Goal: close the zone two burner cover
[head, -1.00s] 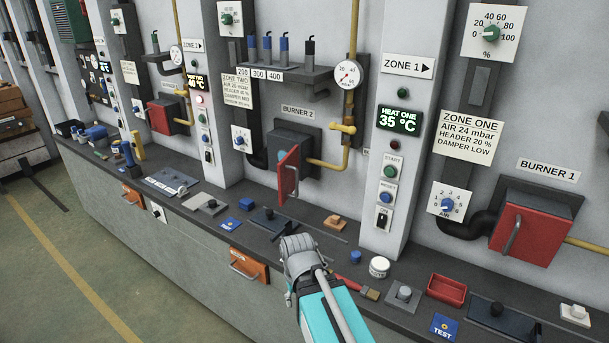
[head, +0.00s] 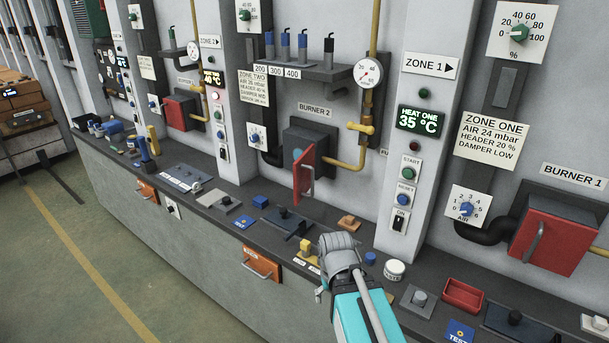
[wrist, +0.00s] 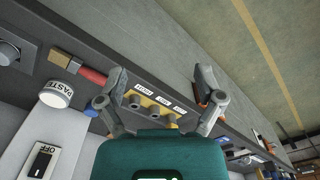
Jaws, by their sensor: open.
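The zone two burner cover (head: 304,170) is a red panel on the dark Burner 2 box (head: 318,136). It stands swung open, outward from the wall, with a grey handle on it. My gripper (head: 338,243) is over the bench ledge, below and to the right of the cover, apart from it. In the wrist view my gripper (wrist: 160,76) has its two fingers spread, open and empty. A yellow block with grey pegs and white labels (wrist: 150,104) shows between and beyond the fingers. The cover is not visible in the wrist view.
A yellow gas pipe with a valve (head: 361,128) runs right of the box. The ledge holds a dark lever plate (head: 283,220), an orange block (head: 348,223) and a white paste jar (head: 394,270). A pillar with switches (head: 405,195) stands to the right. Floor in front is clear.

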